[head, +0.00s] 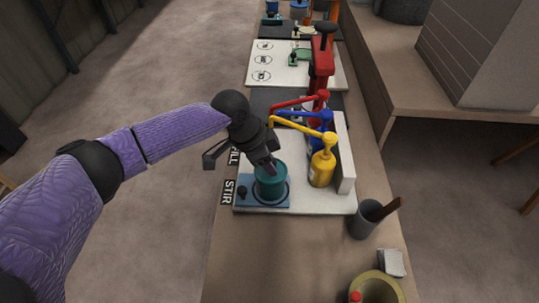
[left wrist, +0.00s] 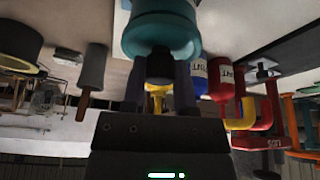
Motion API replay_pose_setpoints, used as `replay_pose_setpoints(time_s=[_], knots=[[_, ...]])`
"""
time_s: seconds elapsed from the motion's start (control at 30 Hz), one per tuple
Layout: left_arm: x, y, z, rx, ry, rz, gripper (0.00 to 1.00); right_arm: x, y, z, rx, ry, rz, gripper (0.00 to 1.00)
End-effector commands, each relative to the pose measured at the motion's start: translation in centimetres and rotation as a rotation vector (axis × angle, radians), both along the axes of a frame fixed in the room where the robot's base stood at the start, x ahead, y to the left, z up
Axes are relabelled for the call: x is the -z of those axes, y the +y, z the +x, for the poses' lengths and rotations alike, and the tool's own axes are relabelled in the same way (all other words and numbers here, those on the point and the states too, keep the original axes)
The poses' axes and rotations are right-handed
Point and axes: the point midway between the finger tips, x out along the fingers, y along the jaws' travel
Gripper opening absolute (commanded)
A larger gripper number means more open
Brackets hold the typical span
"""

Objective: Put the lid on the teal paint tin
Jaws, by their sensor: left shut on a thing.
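The teal paint tin (head: 270,186) stands upright on a blue stirrer base marked STIR. My left gripper (head: 271,170) is directly above the tin, pointing down, its tips at the top of the tin. In the left wrist view, the left gripper (left wrist: 160,88) is shut on a dark knob, apparently that of the teal lid (left wrist: 160,42). The lid is over the tin's mouth; I cannot tell whether it is fully seated, as the gripper hides part of the rim. My right gripper is not in view.
Yellow (head: 322,168), blue (head: 319,132) and red pump bottles stand close right and behind, with spouts reaching left. A white wall (head: 345,160) stands right of them. A grey cup (head: 364,220) with a stick and an olive pot (head: 377,288) are nearer. Bare bench lies in front.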

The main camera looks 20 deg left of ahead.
Motion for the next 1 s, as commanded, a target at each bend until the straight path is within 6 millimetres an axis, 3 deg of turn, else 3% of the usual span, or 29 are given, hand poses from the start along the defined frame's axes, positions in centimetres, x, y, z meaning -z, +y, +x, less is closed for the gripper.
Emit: replay_pose_setpoints(time_s=[0.47, 1.0], knots=[[0.10, 0.00, 0.02, 0.001, -0.002, 0.000, 0.00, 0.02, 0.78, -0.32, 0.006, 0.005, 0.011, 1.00], [0.11, 0.01, 0.00, 0.001, -0.001, 0.001, 0.00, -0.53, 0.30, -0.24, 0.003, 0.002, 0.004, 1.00]])
